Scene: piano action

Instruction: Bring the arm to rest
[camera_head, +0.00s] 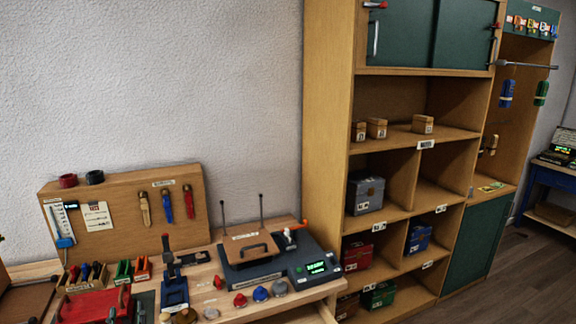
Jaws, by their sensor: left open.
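The rest of my left arm is out of the picture or cut off by the frame. My right gripper is not in view.
A tool board (128,222) stands against the wall. A device with a green display (317,268) sits on the bench, with red and blue knob-like pieces (261,294) before it. A wooden shelf unit (330,130) with boxes stands right; open floor (520,280) lies beyond.

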